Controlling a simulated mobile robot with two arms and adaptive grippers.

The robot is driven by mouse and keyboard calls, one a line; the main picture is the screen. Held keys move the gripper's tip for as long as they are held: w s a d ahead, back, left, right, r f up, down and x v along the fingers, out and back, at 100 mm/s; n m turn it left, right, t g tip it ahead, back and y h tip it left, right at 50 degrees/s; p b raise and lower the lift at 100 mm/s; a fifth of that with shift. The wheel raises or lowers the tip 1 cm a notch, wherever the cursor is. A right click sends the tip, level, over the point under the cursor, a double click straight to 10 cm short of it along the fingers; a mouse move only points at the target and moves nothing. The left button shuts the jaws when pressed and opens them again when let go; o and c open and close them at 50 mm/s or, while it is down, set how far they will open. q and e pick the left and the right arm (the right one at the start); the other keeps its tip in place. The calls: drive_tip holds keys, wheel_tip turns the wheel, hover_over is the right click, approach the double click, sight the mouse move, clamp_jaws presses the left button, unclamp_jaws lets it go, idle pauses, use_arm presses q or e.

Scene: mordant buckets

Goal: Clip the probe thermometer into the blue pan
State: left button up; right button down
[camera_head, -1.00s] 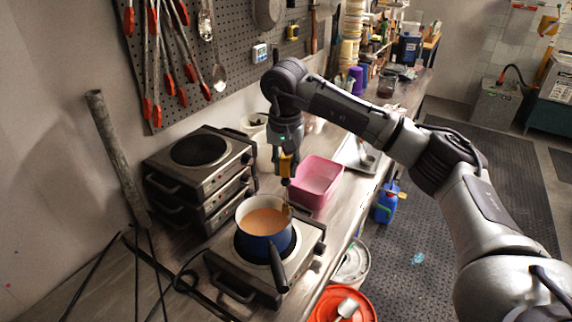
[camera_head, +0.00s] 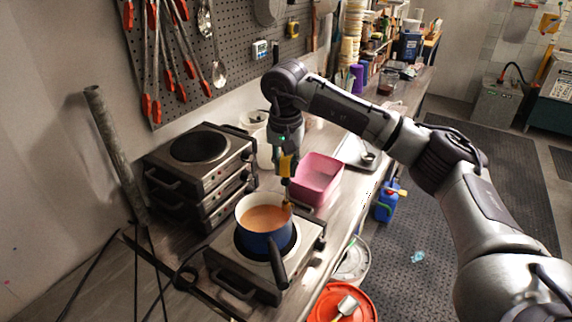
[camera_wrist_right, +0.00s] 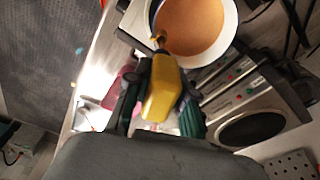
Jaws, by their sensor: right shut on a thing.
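The blue pan (camera_head: 262,242) has a white inside and holds orange-brown liquid; it sits on the front hot plate, its dark handle pointing toward the front. My right gripper (camera_head: 287,168) points down above the pan's right rim. It is shut on the yellow probe thermometer (camera_head: 286,164). In the right wrist view the thermometer's yellow body (camera_wrist_right: 162,88) lies between the dark fingers (camera_wrist_right: 160,95), its lower end at the rim of the pan (camera_wrist_right: 228,38). I cannot tell whether the clip grips the rim. My left gripper is not in view.
The front hot plate (camera_head: 235,270) stands near the bench edge. Stacked hot plates (camera_head: 190,175) stand behind left, and a pink tub (camera_head: 318,178) is behind right. An orange bucket (camera_head: 362,308) is on the floor. Tongs hang on the pegboard (camera_head: 235,50).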

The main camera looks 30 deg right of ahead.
drive_tip(key=shift+f, duration=0.15)
drive_tip(key=shift+f+b, duration=0.45)
drive_tip(key=shift+f, duration=0.15)
idle(0.5)
drive_tip(key=shift+f+b, duration=0.4)
drive_tip(key=shift+f, duration=0.2)
idle(0.3)
